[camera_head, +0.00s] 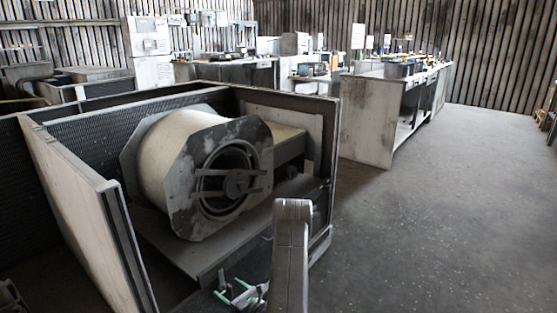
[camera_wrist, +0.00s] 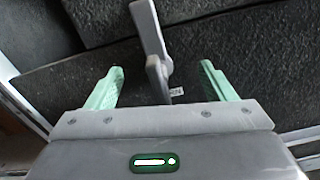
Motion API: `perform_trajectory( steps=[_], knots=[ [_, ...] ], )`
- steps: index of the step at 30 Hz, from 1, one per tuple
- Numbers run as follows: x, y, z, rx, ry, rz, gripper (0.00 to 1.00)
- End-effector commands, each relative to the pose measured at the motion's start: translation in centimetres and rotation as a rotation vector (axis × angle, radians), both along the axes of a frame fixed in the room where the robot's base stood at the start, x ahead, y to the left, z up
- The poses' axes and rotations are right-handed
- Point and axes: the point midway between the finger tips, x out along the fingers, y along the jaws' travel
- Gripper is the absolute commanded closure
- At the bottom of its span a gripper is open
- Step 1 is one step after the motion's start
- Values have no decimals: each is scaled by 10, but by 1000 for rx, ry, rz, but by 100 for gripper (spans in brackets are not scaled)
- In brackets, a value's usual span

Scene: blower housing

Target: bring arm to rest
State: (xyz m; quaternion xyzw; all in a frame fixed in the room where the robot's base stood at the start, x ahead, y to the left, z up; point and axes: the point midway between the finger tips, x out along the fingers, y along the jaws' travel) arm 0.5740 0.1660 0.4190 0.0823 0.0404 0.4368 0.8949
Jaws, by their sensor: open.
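My gripper (camera_head: 240,293) is low in the head view, just in front of the blower housing (camera_head: 205,165). In the wrist view, my gripper (camera_wrist: 160,88) has its two green fingers wide apart. Between and beyond them is a grey lever-like part (camera_wrist: 152,45) in front of a dark, rough panel (camera_wrist: 65,85). I cannot tell whether the fingers touch anything, but nothing is clamped between them. The blower is a pale drum with a dark round opening and a grey face plate, and it sits inside an open cabinet.
Workbenches (camera_head: 375,115) with several small items stand behind at the right. The grey floor (camera_head: 440,220) at the right is clear.

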Motion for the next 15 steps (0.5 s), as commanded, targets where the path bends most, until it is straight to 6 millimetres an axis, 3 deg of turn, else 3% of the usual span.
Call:
perform_trajectory(
  steps=[15],
  knots=[
    [0,0,0,-76,-97,0,24]
  ],
)
